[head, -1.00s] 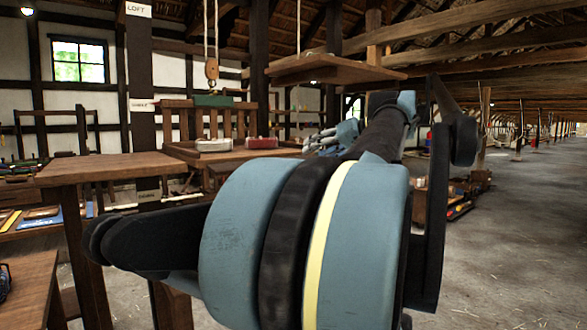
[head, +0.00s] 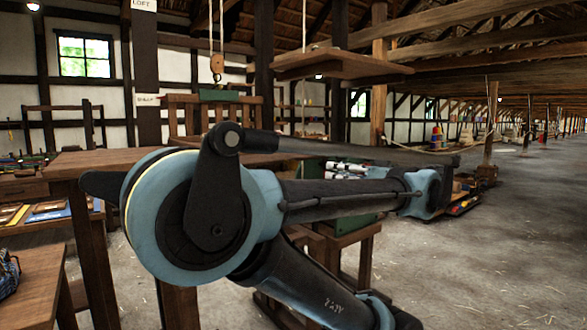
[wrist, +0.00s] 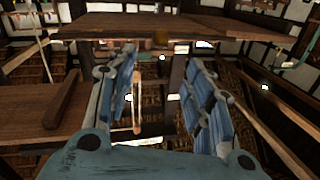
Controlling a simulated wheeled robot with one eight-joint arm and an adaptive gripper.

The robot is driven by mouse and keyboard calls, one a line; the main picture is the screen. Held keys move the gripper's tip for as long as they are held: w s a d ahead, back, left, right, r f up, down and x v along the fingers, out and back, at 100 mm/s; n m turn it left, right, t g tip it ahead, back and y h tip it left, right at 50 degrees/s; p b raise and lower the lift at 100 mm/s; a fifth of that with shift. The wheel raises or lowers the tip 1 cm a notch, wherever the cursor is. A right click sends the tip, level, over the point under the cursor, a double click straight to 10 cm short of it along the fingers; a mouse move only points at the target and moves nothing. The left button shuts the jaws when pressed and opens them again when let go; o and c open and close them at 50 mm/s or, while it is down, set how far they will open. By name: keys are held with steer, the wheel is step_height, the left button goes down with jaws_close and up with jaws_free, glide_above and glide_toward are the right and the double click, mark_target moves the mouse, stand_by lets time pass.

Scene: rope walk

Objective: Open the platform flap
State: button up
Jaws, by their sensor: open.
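A flat wooden platform (head: 343,62) hangs from ropes in the upper middle of the head view. In the wrist view, a broad wooden panel (wrist: 215,27) crosses the top of the picture, with a small brownish fitting at its lower edge; I take it to be part of this platform. I cannot tell a separate flap from the platform. My gripper (wrist: 162,62) is open, its two blue fingers spread apart and pointing toward the panel. Nothing is between the fingers at their tips. My arm mostly hides the gripper in the head view.
A wooden table (head: 85,160) stands at left. A dark post (head: 146,70) rises behind it. Open floor (head: 500,250) lies to the right.

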mark_target(294, 165)
steer(key=shift+x, duration=8.6)
steer(key=shift+c, duration=0.4)
jaws_close()
